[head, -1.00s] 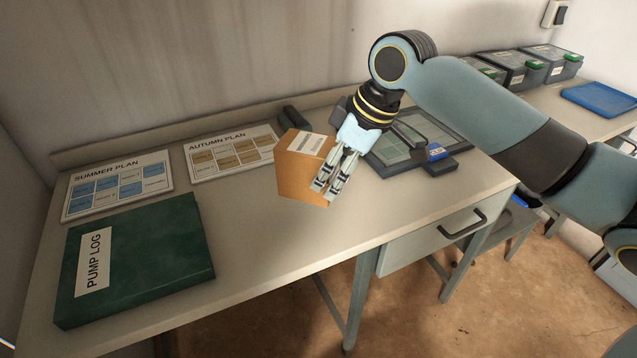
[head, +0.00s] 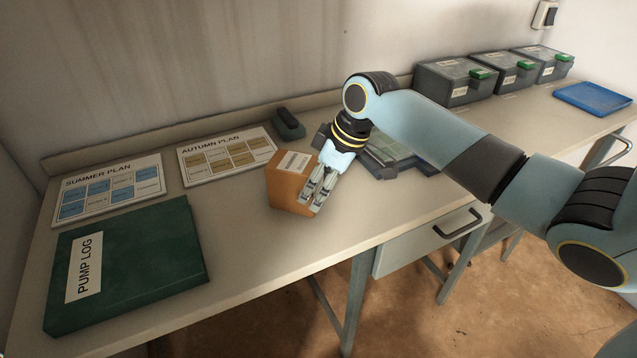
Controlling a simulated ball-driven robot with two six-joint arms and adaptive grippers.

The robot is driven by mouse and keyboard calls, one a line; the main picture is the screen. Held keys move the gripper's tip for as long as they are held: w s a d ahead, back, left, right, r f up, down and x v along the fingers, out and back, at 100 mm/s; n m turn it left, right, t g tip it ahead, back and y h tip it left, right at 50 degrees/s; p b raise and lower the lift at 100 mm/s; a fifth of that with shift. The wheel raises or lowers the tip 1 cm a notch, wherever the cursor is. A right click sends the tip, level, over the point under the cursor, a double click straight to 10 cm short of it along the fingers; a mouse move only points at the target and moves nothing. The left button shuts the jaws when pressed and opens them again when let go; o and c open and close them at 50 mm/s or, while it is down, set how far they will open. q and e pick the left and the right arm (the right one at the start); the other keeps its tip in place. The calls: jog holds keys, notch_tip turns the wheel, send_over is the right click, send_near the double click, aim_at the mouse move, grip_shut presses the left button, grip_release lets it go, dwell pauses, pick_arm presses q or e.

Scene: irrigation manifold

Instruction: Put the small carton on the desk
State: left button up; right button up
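The small carton (head: 287,189) is an orange-brown box with a white label on top. It is over the middle of the desk (head: 240,239), upright or nearly so. I cannot tell whether its base touches the desk top or hangs just above it. My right gripper (head: 314,198) comes down from above at the carton's right side, with its fingers against it. It looks shut on the carton, though the carton's far side is hidden. My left gripper is not in view.
A green pump log binder (head: 150,262), a summer plan sheet (head: 110,190) and an autumn plan sheet (head: 227,155) lie left. A dark device (head: 289,124) stands behind. A framed panel (head: 395,152) is partly behind my arm. Grey boxes (head: 455,83) and a blue tray (head: 592,98) are far right.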

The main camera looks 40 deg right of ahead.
jog(key=o, duration=0.5)
jog(key=shift+o, duration=0.2)
jog(key=shift+r, duration=0.1)
jog(key=p+v, duration=0.1)
jog(key=v, duration=1.1)
